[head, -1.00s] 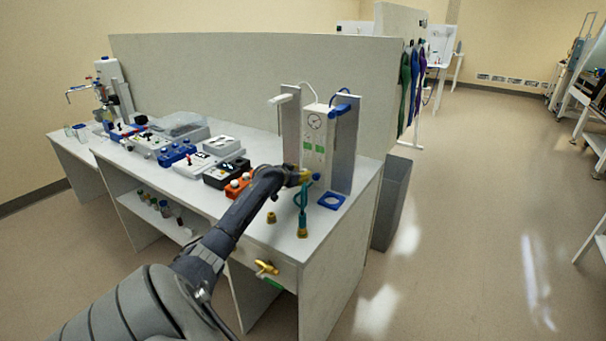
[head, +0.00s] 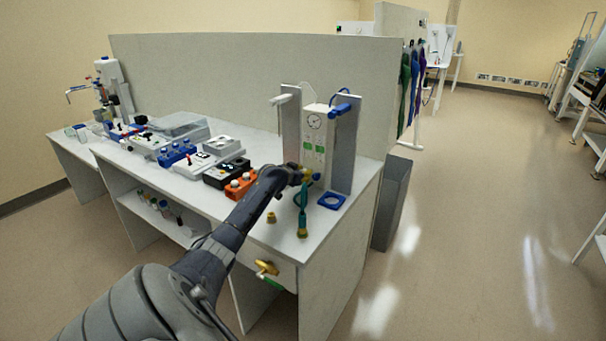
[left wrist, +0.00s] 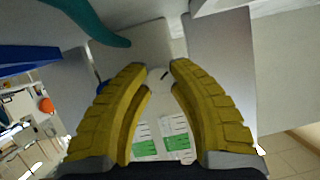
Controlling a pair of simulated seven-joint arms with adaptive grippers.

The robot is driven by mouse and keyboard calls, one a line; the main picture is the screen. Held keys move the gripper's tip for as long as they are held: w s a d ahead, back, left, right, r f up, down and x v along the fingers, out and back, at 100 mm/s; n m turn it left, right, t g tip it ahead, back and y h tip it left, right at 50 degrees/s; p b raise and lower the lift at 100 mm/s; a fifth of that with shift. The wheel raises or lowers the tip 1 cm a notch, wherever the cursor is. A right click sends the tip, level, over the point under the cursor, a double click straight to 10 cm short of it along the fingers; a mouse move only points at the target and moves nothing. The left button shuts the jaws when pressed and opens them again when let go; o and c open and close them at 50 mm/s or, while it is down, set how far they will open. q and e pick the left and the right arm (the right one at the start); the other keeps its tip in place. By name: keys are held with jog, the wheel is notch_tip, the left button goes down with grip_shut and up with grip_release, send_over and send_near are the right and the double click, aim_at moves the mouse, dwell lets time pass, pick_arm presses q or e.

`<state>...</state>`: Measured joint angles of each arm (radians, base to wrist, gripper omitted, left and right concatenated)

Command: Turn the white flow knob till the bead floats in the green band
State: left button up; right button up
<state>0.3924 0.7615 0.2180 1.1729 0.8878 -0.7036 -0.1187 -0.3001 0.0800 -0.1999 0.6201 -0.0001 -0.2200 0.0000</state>
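The white panel (head: 313,140) stands upright near the right end of the bench, with a round dial (head: 314,121) at its top and two green bands (head: 307,146) below. In the left wrist view the green bands (left wrist: 146,147) show between my fingers; I cannot make out the bead. The white flow knob (left wrist: 158,77), with a short dark mark, lies between my yellow fingertips. My left gripper (left wrist: 160,68) is closed in on it from both sides; it also shows in front of the panel's lower part in the head view (head: 314,175). My right gripper is out of view.
An orange box (head: 240,186) and several instrument boxes stand to the left. Tall grey plates flank the panel. A grey bin (head: 391,205) stands beside the bench.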

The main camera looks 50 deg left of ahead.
pick_arm(q)
grip_shut()
jog(key=shift+a+r+n+t+h, duration=0.15)
jog(key=shift+n+t+h, duration=0.15)
jog(key=shift+n+h, duration=0.65)
jog(key=n+h, duration=0.1)
jog(key=n, duration=0.2)
jog(key=shift+t, duration=0.3)
jog(key=n+t+h, duration=0.1)
jog(key=n+h, duration=0.1)
jog(key=n, duration=0.1)
jog(key=shift+a, duration=0.1)
jog(key=shift+n+t+h, duration=0.55)
jog(key=shift+n+t, duration=0.35)
jog(key=shift+n, duration=0.75)
jog(key=shift+a, duration=0.1)
